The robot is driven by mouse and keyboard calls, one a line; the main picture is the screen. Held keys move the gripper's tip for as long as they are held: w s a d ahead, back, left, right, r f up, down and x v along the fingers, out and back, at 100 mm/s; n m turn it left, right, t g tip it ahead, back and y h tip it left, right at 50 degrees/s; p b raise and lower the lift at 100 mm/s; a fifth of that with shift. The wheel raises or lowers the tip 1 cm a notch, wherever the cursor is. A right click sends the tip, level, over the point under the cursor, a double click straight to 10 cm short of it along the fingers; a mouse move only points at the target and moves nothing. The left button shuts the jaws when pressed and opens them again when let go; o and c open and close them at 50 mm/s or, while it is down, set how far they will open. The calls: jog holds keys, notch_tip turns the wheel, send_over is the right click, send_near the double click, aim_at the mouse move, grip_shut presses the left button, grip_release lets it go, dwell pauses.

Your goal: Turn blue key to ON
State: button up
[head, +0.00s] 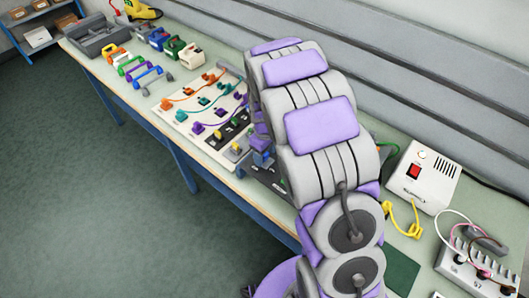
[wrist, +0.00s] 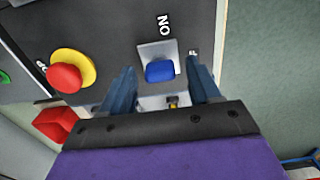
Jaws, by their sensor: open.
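The blue key (wrist: 160,71) sits on a light square plate (wrist: 150,52) on a dark panel (wrist: 120,25) in the wrist view. Rotated white ON lettering (wrist: 165,33) is above it, and a partly hidden label ending in F is to its right. My gripper (wrist: 164,75) is open, with one finger on each side of the key. In the head view my arm covers most of the panel, and the key cannot be made out.
A red button on a yellow ring (wrist: 66,76) is left of the key, with a red block (wrist: 56,122) below it. The head view shows a bench with a cable board (head: 190,110), colored handles (head: 130,65) and a white box with a red switch (head: 425,175). Open floor lies left.

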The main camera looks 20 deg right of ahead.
jog(key=shift+d, duration=0.2)
jog(key=shift+c, duration=1)
jog(key=shift+a, duration=0.2)
jog(key=c, duration=0.8)
jog(key=shift+c, duration=0.2)
jog(key=shift+m+p, duration=0.3)
jog(key=shift+m, duration=0.1)
jog(key=m+p, duration=0.3)
jog(key=m, duration=0.2)
jog(key=shift+r, duration=0.1)
jog(key=m+p, duration=0.2)
jog(key=m, duration=0.4)
jog(key=shift+p, duration=0.3)
